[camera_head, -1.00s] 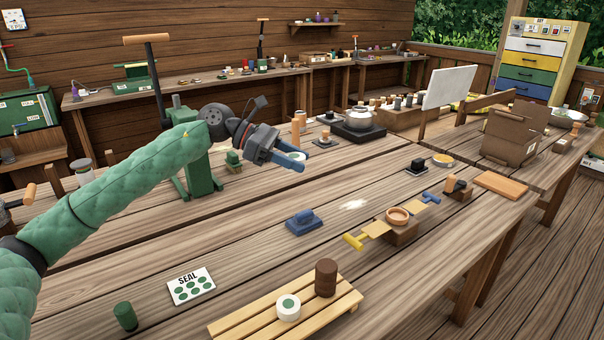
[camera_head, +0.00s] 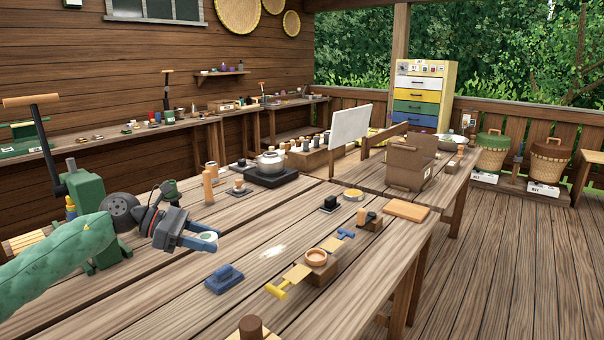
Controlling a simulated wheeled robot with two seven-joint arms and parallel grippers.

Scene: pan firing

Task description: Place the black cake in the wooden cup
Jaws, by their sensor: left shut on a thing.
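My left gripper (camera_head: 203,241) is shut on a small round cake (camera_head: 208,236) with a pale rim and a darker centre, held above the table at the left. The fingers cover part of it, and I cannot tell if its centre is black. A shallow round wooden-looking cup (camera_head: 316,256) stands on a brown block on the table, right of and a little lower than the gripper in the picture. The cup looks empty and is apart from the gripper. My right gripper is not in view.
A brown cylinder (camera_head: 251,328) shows at the bottom edge.

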